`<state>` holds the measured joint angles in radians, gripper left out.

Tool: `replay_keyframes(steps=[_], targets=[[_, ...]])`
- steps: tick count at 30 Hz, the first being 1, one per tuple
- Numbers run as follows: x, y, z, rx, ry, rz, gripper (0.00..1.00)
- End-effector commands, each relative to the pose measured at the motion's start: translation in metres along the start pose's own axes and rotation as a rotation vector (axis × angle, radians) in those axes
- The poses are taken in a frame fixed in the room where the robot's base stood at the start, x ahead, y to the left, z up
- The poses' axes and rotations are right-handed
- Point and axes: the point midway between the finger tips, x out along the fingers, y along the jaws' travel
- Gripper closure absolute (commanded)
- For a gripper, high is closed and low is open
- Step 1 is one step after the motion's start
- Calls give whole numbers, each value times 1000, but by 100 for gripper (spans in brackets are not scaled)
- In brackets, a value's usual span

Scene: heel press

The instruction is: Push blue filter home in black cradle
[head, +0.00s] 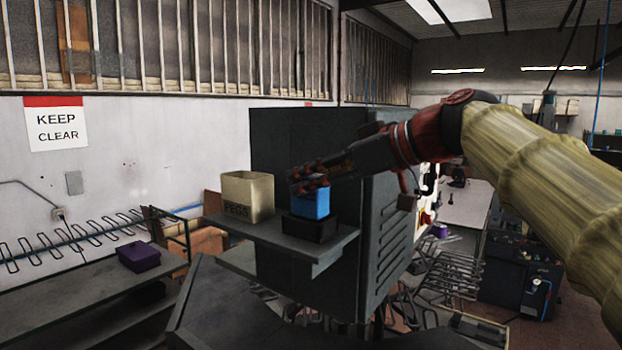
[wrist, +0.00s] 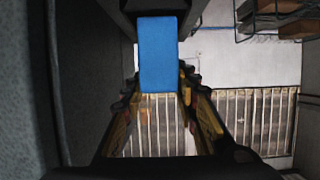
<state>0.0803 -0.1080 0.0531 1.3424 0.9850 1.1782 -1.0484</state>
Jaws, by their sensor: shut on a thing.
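The blue filter (head: 311,204) stands upright with its lower end at the black cradle (head: 309,228) on a grey shelf. Most of its height shows above the cradle; I cannot tell how deep it sits. My gripper (head: 308,183) reaches in from the right and is shut on the filter's upper part. In the wrist view the filter (wrist: 158,55) lies between the two fingers of my gripper (wrist: 158,86). Its far end meets a dark shape at the top edge, and the fingers hide part of its sides.
The grey shelf (head: 265,233) also holds a beige bin marked PEGS (head: 247,196), left of the cradle. A tall dark cabinet (head: 283,130) stands close behind. A purple box (head: 138,257) sits on a bench at the left. Air above the shelf's front is clear.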

Motion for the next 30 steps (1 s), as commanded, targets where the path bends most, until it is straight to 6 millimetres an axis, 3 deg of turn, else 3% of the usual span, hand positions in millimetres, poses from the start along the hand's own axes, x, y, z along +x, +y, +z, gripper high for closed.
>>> replay_keyframes(steps=[30], targets=[[4, 0, 10, 0, 0, 0, 96]])
